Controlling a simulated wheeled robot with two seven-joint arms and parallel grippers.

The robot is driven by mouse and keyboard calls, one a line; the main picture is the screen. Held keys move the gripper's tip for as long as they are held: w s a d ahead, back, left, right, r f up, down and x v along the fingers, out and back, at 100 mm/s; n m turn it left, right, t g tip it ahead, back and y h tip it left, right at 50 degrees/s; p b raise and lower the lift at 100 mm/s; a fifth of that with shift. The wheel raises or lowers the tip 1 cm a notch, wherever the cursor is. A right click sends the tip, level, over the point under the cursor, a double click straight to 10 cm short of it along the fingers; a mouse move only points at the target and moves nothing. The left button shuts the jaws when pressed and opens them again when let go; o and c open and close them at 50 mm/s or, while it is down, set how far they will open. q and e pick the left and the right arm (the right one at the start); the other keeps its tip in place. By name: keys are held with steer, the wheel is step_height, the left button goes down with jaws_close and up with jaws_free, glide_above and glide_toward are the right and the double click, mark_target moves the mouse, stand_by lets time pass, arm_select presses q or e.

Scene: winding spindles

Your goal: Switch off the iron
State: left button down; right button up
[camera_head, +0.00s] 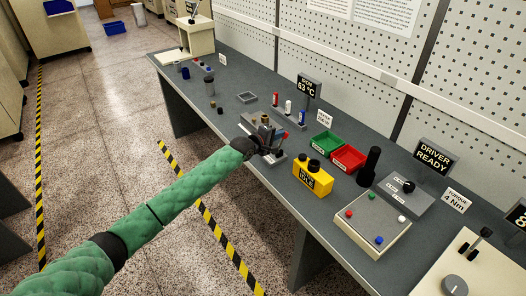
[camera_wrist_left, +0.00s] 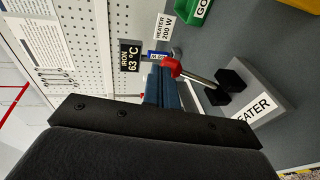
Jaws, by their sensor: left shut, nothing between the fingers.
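My left gripper (camera_head: 266,141) is shut and empty, over the near side of the bench. In the left wrist view its dark fingers (camera_wrist_left: 163,88) lie right beside the red knob of a lever (camera_wrist_left: 170,67); I cannot tell whether they touch. The lever's metal rod runs to a black pivot on a grey heater box (camera_wrist_left: 268,103), whose label is partly cut off. In the head view the red knob (camera_head: 285,134) shows just right of the gripper, which hides part of the box. The iron display (camera_head: 308,86) reads 63 °C, and also shows in the left wrist view (camera_wrist_left: 130,57). My right gripper is not in view.
A yellow box (camera_head: 312,179) with black knobs, a green bin (camera_head: 327,144) and a red bin (camera_head: 349,158) stand right of the gripper. A black cylinder (camera_head: 369,166) and a button panel (camera_head: 373,222) are further right. Small coloured spools (camera_head: 288,107) stand behind. The perforated wall bounds the bench.

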arm_select(q)
steer(key=shift+w+d+r, duration=0.15)
steer(key=shift+w, duration=0.05)
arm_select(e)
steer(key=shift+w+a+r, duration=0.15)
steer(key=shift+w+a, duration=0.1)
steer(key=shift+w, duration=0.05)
arm_select(q)
steer(key=shift+r, duration=0.1)
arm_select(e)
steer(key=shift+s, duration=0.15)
